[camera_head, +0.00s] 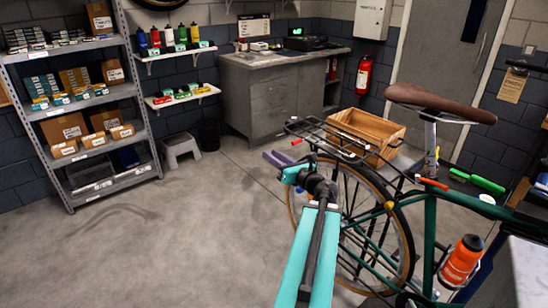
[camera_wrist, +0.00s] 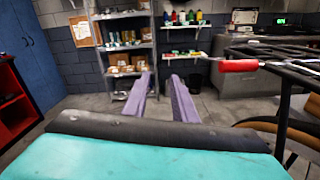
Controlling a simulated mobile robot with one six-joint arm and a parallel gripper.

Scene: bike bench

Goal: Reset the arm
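My arm reaches forward from the bottom of the head view, with teal links and a dark wrist joint. My gripper (camera_head: 272,160) is at its far end, left of the bicycle's rear rack (camera_head: 325,138). In the wrist view my gripper (camera_wrist: 161,85) shows two purple fingers spread apart with nothing between them. Floor and shelves show through the gap. A red-handled tool (camera_wrist: 238,66) is at the rack, to the right of the fingers and apart from them.
The bicycle's rear wheel (camera_head: 405,235) stands close to the right of my arm. A wooden crate (camera_head: 365,130) is behind the rack. A grey shelf unit (camera_head: 140,100), a step stool (camera_head: 180,148) and a workbench (camera_head: 255,95) line the back. The floor at left is clear.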

